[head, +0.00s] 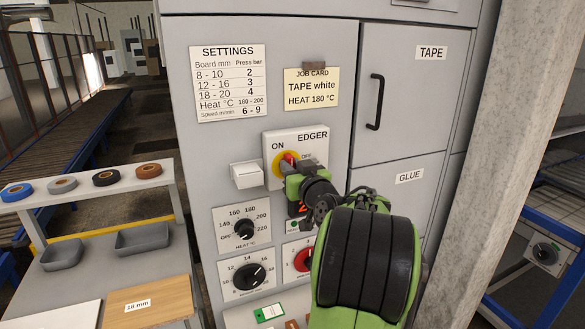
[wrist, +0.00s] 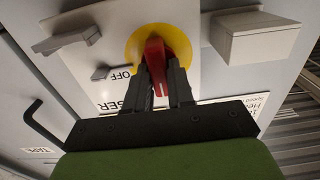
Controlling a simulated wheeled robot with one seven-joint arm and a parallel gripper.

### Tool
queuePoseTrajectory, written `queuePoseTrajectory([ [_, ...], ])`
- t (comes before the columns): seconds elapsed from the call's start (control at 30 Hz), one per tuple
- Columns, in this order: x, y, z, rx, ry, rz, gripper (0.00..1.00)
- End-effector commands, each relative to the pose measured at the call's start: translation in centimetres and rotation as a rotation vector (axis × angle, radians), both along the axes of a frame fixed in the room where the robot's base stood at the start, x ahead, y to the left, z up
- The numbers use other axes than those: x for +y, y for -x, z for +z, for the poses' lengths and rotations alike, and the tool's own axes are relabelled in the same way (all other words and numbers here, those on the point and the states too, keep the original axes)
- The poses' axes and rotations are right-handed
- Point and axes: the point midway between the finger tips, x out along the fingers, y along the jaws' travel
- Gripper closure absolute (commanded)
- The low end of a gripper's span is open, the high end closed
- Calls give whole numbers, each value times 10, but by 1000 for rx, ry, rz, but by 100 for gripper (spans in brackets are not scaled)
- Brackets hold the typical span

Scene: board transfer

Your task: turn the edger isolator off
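The edger isolator (head: 313,146) is a white plate marked EDGER on the grey cabinet, with ON at upper left and OFF at right. Its yellow disc (head: 278,162) carries a red handle (head: 290,157). In the wrist view the red handle (wrist: 154,48) stands on the yellow disc (wrist: 133,47), and the word OFF shows beside it. My gripper (wrist: 164,72) has one dark finger on each side of the red handle, close against it, and appears shut on it. In the head view my gripper (head: 291,172) hides the lower part of the isolator.
A white box (head: 246,175) juts out left of the isolator, close to my gripper. Below are a heat knob (head: 244,230), a black dial (head: 248,276) and a red knob (head: 302,260). A black door handle (head: 375,102) sticks out at right. A shelf with tape rolls stands at left.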

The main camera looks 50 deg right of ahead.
Motion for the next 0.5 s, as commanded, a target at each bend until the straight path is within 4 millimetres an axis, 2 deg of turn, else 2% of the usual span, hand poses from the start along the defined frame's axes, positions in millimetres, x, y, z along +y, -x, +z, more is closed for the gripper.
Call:
queuePoseTrajectory([
  [0.03, 0, 0, 0, 0, 0, 0, 92],
  [0.1, 0, 0, 0, 0, 0, 0, 100],
  [0.5, 0, 0, 0, -22, -36, 0, 100],
])
